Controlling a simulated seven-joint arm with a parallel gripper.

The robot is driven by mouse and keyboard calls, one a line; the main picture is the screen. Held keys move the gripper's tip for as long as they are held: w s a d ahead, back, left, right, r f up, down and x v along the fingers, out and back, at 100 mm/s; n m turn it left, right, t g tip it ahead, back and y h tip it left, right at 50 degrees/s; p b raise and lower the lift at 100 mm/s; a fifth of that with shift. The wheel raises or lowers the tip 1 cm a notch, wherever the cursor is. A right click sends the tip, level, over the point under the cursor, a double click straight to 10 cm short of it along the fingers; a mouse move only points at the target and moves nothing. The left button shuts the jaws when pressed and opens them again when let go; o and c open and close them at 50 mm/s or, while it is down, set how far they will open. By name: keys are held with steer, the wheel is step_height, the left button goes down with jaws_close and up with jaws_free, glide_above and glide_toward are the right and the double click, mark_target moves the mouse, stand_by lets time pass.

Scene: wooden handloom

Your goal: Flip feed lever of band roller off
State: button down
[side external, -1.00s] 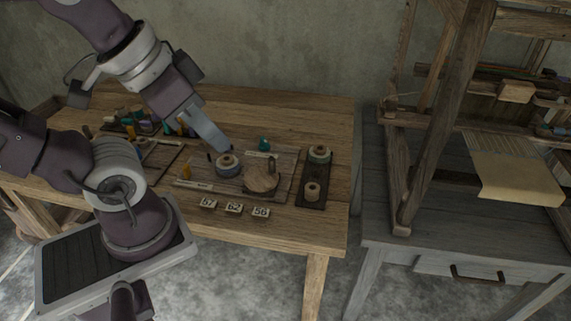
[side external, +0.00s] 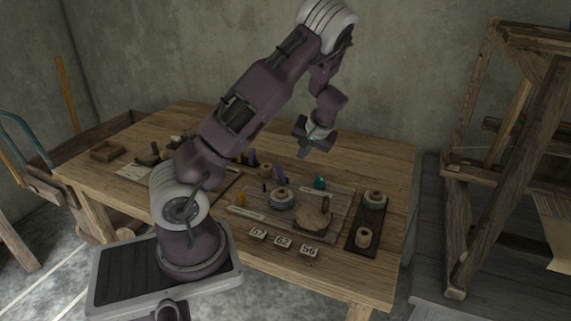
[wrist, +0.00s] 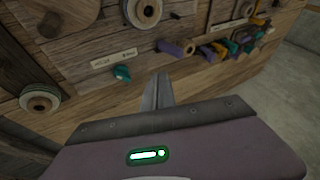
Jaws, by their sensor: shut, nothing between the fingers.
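A wooden board (side external: 333,235) on the table carries a blue-grey wound roller (side external: 281,199), a round wooden disc (side external: 312,218) and a small teal piece (side external: 319,183). The teal piece also shows in the wrist view (wrist: 122,73), next to pale label strips. I cannot tell for sure which part is the band roller's feed lever or how it is set. My gripper (side external: 303,153) is shut and empty, above the back of the board and apart from everything. Its closed fingers (wrist: 158,88) show in the wrist view.
A dark tray (side external: 357,236) with two spools lies right of the board. Number tiles (side external: 282,243) stand along the front. Several coloured spools (wrist: 228,46) lie to the board's other side. The loom (side external: 490,170) stands at the right. The table's back right is clear.

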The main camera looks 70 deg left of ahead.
glide_toward(281, 174)
step_height(281, 174, down, 3)
steer(key=w+a, duration=0.2)
steer(key=w, duration=0.1)
steer(key=shift+s+a+f, duration=0.2)
steer(key=shift+s+a, duration=0.45)
steer(key=shift+s, duration=0.25)
steer(key=shift+s+a+f, duration=0.15)
steer(key=shift+s+a, duration=0.15)
steer(key=shift+a, duration=0.05)
